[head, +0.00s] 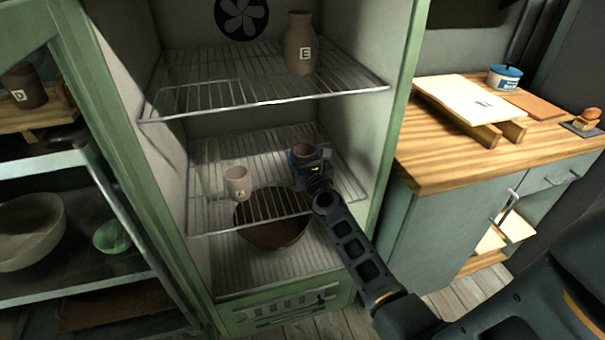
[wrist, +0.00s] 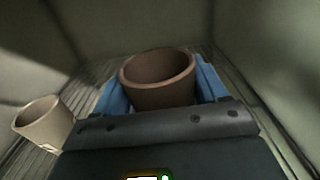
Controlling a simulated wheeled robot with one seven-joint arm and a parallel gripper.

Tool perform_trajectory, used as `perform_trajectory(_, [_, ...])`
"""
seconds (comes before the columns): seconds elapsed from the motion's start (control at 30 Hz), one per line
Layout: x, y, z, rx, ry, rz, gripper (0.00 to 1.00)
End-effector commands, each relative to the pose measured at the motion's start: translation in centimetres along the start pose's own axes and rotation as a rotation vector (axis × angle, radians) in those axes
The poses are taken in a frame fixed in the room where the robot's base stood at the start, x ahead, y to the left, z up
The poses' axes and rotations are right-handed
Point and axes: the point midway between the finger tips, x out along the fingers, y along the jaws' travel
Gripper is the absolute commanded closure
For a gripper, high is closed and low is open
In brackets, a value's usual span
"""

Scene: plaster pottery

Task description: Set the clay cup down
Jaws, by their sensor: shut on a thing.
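A brown clay cup (wrist: 160,90) stands upright between the blue fingers of my gripper (wrist: 163,92) in the wrist view. My gripper is shut on it. In the head view the cup (head: 303,151) and my gripper (head: 308,158) are inside the green cabinet, at the right part of the middle wire shelf (head: 270,148). I cannot tell whether the cup's base touches the shelf; the gripper hides it.
A pale cup (head: 237,182) stands on the same shelf to the left; it also shows in the wrist view (wrist: 44,122). A dark bowl (head: 275,232) sits below. A brown vase (head: 299,45) marked E stands on the upper shelf (head: 220,85). The cabinet wall is close on the right.

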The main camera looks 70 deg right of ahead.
Motion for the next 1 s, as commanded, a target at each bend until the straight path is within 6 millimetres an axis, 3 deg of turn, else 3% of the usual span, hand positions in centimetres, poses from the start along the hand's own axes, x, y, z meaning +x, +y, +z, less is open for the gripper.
perform_trajectory(0.23, [0.7,0.1,-1.1,0.000,-0.001,0.000,0.67])
perform_trajectory(0.5, [0.7,0.1,-4.2,0.000,-0.001,-0.001,0.67])
perform_trajectory(0.97, [0.7,0.1,-4.7,0.000,-0.001,0.000,0.67])
perform_trajectory(1.0, [0.6,0.1,-4.7,0.000,0.000,0.000,0.26])
